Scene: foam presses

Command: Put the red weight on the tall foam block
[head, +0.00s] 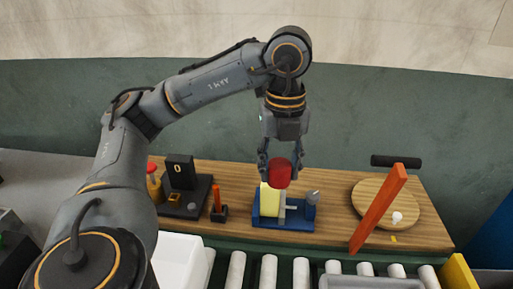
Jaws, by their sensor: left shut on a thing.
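The red weight (281,172) is a short red cylinder in the middle of the head view. My left gripper (278,168) points down and is shut on it, with a finger on each side. Just below it, a pale yellow foam block (268,202) stands upright in a blue press (284,224) on the wooden table. The weight overlaps the block's top in the picture; I cannot tell whether they touch. My right gripper is not in view.
On the wooden table (335,207), a black display (180,172) reading 0 and a yellow bottle (154,186) stand left. A round board (372,196) with a slanted orange bar (379,208) is right. White rollers (268,270) run along the front.

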